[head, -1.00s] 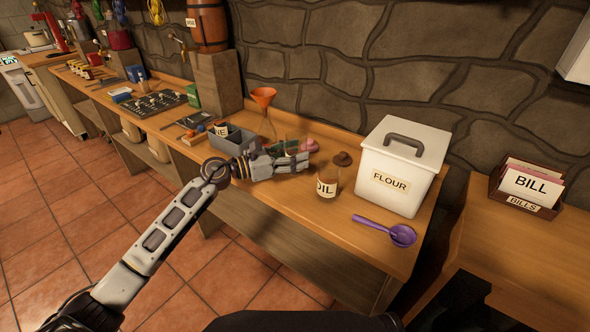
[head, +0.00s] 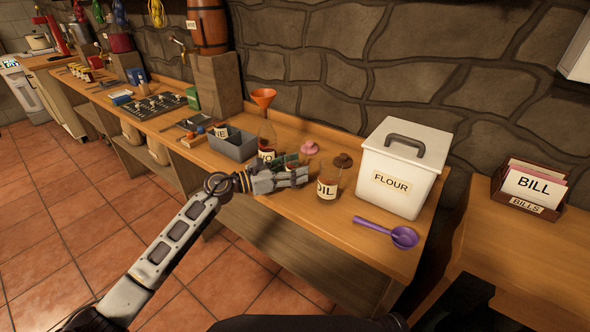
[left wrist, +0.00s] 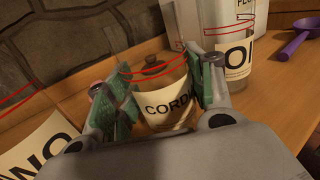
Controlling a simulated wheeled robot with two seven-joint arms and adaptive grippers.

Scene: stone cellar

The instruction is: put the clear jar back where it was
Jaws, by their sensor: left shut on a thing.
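My left gripper (head: 301,169) is low over the middle of the bench, left of the oil jar. The clear oil jar (head: 327,187) stands close to the right, and also shows in the left wrist view (left wrist: 235,58). My right gripper is out of view.
A bottle with an orange funnel (head: 264,97) and a grey bin (head: 233,146) stand to the left. A white flour box (head: 395,175) and a purple scoop (head: 403,237) are to the right. Bare bench (head: 300,215) lies in front of the gripper.

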